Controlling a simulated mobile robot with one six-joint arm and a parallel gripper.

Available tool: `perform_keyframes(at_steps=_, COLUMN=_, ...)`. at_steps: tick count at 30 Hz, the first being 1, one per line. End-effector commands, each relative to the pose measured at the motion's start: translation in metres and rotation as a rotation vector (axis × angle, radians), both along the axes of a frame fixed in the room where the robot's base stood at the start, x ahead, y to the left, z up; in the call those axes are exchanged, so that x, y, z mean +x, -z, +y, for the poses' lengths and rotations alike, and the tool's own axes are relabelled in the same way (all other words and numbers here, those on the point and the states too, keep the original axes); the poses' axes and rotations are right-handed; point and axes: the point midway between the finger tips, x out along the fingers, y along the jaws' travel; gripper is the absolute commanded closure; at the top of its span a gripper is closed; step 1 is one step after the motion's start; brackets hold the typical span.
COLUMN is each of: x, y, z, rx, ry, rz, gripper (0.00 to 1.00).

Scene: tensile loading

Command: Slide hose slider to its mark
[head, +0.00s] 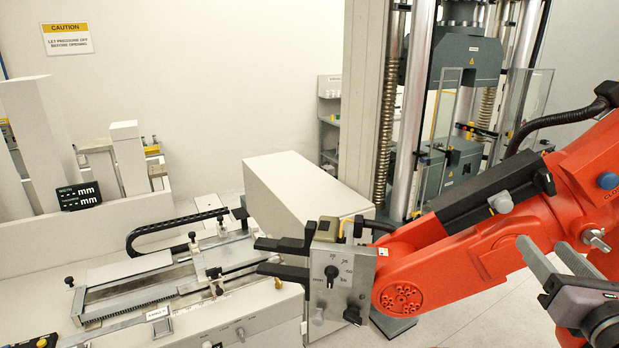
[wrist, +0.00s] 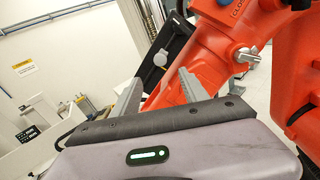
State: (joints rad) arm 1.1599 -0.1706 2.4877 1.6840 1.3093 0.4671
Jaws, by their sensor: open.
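A large orange-red arm (head: 445,265) with a black rail (head: 490,203) along its upper side crosses the right of the head view. A grey knob (head: 502,202) sits on the rail near its right end; it also shows in the wrist view (wrist: 160,57). The knob may be the hose slider, but I cannot tell for sure. I cannot make out a mark. A black corrugated hose (head: 555,118) arches above the arm. My gripper (head: 543,243) is open and empty, below and right of the knob. In the wrist view its two grey fingers (wrist: 158,78) point toward the orange arm, apart from the knob.
A silver lever (head: 597,239) sticks out of the orange arm near my fingers. A control box with dials (head: 341,283) and black jaws is at the arm's left end. A bench with a measuring rail (head: 140,285) stands left; a tall test frame (head: 420,80) stands behind.

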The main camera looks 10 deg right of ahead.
Motion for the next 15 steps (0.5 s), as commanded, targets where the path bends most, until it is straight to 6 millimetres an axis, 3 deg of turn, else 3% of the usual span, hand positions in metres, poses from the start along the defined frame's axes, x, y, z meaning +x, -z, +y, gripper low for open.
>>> perform_keyframes(at_steps=3, x=0.037, y=-0.001, z=-0.006, rx=0.002, ry=-0.009, rz=0.004, gripper=0.48)
perform_keyframes(at_steps=9, x=0.092, y=-0.001, z=-0.020, rx=0.000, ry=-0.007, rz=0.004, gripper=0.48)
perform_keyframes(at_steps=15, x=0.120, y=-0.001, z=-0.028, rx=-0.001, ry=-0.003, rz=0.003, gripper=0.48)
